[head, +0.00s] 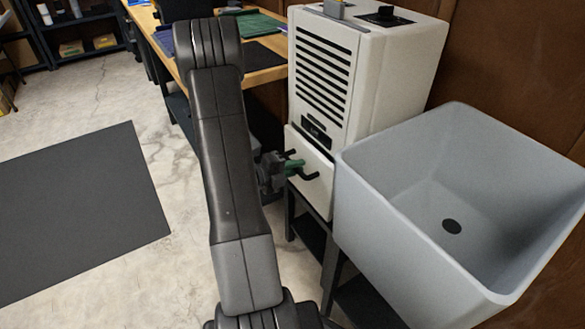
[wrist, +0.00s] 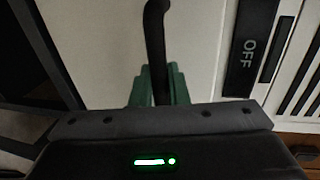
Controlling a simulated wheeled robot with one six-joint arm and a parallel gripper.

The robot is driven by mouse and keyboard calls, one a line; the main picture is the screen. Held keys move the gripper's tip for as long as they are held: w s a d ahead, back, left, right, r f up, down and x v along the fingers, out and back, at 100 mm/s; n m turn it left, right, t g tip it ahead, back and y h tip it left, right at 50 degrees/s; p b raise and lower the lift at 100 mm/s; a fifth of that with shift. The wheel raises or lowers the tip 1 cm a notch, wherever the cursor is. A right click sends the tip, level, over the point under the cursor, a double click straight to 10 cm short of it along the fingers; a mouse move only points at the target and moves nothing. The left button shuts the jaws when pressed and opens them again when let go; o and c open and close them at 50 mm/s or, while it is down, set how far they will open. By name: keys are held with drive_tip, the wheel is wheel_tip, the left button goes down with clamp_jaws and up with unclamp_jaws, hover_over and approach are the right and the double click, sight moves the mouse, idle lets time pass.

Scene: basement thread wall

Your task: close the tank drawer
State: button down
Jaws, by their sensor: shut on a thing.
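The white dehumidifier (head: 385,60) stands against the wall, with dark vent slots on its front. Its tank drawer (head: 318,186) is the white panel low on the front. The drawer front seems to stand a little out from the body, but how far is hard to tell. My gripper (head: 293,167) is at the drawer front, its green fingers shut on the dark drawer handle (head: 311,177). In the wrist view the handle (wrist: 155,40) runs up from between the green fingers of my gripper (wrist: 159,88), with the pale drawer front behind.
A grey sink basin (head: 450,200) stands close on the right of the dehumidifier. A wooden workbench (head: 262,76) is behind on the left. A dark mat (head: 80,205) lies on the open concrete floor at left. A dark label reading OFF (wrist: 250,48) shows in the wrist view.

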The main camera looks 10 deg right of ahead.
drive_tip(key=shift+r+p+x, duration=0.15)
drive_tip(key=shift+x, duration=0.65)
drive_tip(key=shift+r+p+x, duration=0.15)
drive_tip(key=shift+r+x, duration=0.05)
drive_tip(key=shift+x, duration=0.6)
drive_tip(key=shift+r, duration=0.1)
drive_tip(key=c, duration=1.5)
unclamp_jaws()
drive_tip(key=shift+d, duration=0.2)
drive_tip(key=shift+a, duration=0.15)
drive_tip(key=p+v, duration=0.3)
drive_tip(key=v, duration=1)
drive_tip(key=shift+a+p, duration=0.3)
drive_tip(key=shift+p, duration=0.05)
drive_tip(key=shift+d, duration=0.1)
drive_tip(key=shift+b+x, duration=1.85)
drive_tip(key=shift+x, duration=4.95)
